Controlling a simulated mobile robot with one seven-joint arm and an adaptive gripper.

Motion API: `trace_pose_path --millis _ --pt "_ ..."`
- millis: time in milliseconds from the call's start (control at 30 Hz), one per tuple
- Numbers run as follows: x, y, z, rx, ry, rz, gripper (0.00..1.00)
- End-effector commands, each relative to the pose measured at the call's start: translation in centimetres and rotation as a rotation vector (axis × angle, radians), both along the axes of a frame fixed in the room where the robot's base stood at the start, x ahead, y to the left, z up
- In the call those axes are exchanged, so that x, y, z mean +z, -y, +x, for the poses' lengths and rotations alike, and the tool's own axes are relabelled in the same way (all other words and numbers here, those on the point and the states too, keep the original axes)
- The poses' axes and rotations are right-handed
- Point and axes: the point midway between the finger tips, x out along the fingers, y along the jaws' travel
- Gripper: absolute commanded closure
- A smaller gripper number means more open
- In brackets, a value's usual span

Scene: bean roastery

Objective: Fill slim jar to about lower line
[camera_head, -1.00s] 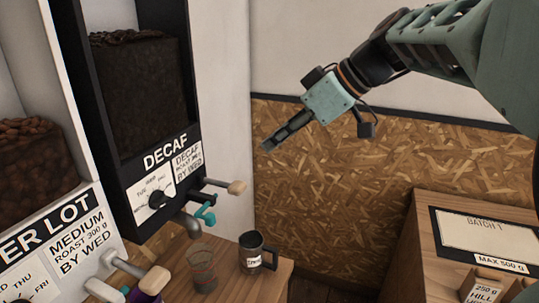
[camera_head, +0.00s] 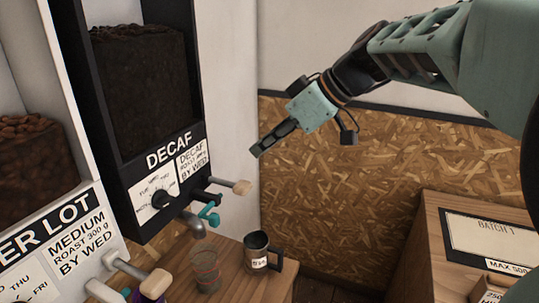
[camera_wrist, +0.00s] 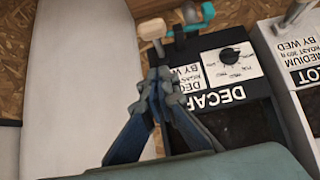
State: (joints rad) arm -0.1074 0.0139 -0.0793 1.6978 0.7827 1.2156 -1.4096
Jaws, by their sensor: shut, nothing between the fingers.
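A clear slim jar (camera_head: 207,271) stands on the wooden counter below the DECAF dispenser (camera_head: 150,120). It looks empty, but its lines are too small to read. The dispenser holds dark beans behind its front, with a metal spout (camera_head: 192,225), a teal lever (camera_head: 208,214) and a lever with a pale wooden knob (camera_head: 242,187). My gripper (camera_head: 256,153) is shut and empty, in the air above and right of the wooden knob. In the wrist view, my gripper (camera_wrist: 160,75) shows shut just below the wooden knob (camera_wrist: 152,29), with the teal lever (camera_wrist: 198,17) to the right.
A dark metal mug (camera_head: 257,252) with a white label stands right of the jar. A second dispenser (camera_head: 50,240) with a MEDIUM label is at the left. A wooden cabinet (camera_head: 440,230) with a BATCH 1 tray (camera_head: 480,238) is at the right.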

Motion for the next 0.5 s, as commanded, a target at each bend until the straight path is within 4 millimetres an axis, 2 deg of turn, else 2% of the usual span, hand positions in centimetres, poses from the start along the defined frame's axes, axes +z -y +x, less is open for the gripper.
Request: trace_pose_path --millis 233,500 --pt "-3.7 -3.6 1.1 0.003 -0.005 0.0 1.0" --pt "-7.1 -3.5 1.2 -0.001 -0.002 0.001 1.0"
